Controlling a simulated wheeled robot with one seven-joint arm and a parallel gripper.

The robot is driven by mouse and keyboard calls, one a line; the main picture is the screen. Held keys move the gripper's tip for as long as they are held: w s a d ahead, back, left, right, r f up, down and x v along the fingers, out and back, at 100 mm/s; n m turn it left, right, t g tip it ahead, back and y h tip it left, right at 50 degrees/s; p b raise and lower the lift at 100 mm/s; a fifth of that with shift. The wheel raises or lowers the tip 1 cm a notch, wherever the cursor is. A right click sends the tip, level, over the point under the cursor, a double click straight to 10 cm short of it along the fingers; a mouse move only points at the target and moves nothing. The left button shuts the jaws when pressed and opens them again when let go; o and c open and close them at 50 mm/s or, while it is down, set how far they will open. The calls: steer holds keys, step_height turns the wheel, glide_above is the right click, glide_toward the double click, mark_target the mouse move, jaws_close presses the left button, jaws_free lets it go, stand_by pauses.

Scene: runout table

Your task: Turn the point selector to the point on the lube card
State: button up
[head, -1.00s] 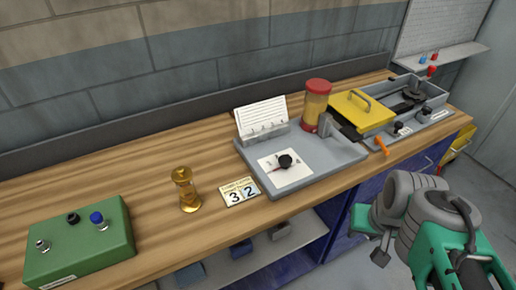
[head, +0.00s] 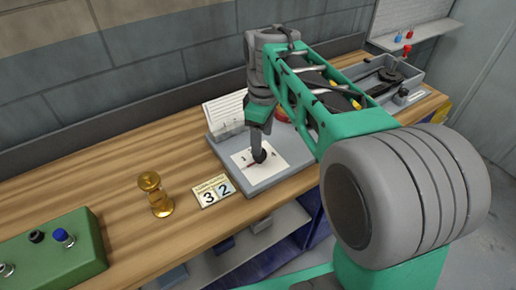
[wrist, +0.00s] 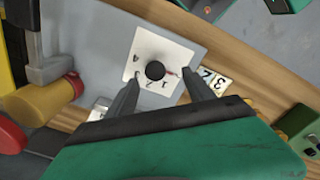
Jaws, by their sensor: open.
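In the head view my gripper (head: 259,138) hangs down over the knob. A white lined card (head: 224,108) stands at the tray's back; its writing is too small to read.
A green button box (head: 55,250) is at the far left. A red-and-yellow jar (wrist: 40,105) is near my gripper. Bare bench lies between.

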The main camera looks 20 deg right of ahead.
steer(key=shift+w+a+n, duration=0.1)
steer(key=shift+w+n, duration=0.8)
steer(key=shift+w, duration=0.05)
step_height(320, 180, down, 7)
steer(key=shift+f+p, duration=0.2)
steer(key=shift+p, duration=0.1)
jaws_close()
